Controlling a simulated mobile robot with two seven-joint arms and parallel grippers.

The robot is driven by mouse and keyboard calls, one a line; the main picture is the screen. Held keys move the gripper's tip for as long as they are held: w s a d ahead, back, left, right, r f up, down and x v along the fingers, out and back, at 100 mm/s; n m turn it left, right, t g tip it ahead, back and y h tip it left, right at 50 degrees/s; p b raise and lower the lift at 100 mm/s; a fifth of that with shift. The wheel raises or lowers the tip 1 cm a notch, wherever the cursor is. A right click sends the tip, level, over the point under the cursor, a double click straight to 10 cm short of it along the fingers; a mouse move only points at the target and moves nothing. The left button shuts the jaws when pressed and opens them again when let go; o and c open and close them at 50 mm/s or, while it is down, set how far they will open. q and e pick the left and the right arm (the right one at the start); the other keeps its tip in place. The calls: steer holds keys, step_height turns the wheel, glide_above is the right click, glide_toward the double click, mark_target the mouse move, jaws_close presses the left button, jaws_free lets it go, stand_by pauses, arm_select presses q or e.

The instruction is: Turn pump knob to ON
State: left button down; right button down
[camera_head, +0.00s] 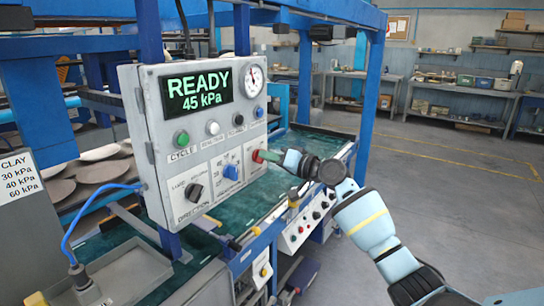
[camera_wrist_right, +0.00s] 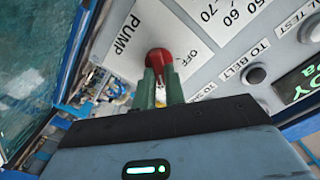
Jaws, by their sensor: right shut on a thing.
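The red pump knob (camera_wrist_right: 158,59) is on the grey control panel (camera_head: 205,150), beside the PUMP label in the right wrist view. An OFF marking (camera_wrist_right: 190,48) shows next to it; which way the knob points is hidden. My right gripper (camera_wrist_right: 160,78) has its two green fingers closed around the knob. The panel's display (camera_head: 198,93) reads READY, 45 kPa. My left gripper is not in view.
A blue selector knob (camera_head: 231,172) and a black direction knob (camera_head: 194,192) sit left of the pump knob. Several buttons, including a green one (camera_head: 181,138), and a gauge (camera_head: 253,77) are above. Blue frame posts (camera_head: 371,95) stand close to my right arm.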

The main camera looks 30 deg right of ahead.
steer(key=shift+r+m, duration=0.1)
steer(key=shift+m, duration=0.5)
steer(key=c, duration=1.5)
jaws_free()
steer(key=shift+o, duration=0.2)
steer(key=v, duration=0.8)
steer(key=shift+w, duration=0.1)
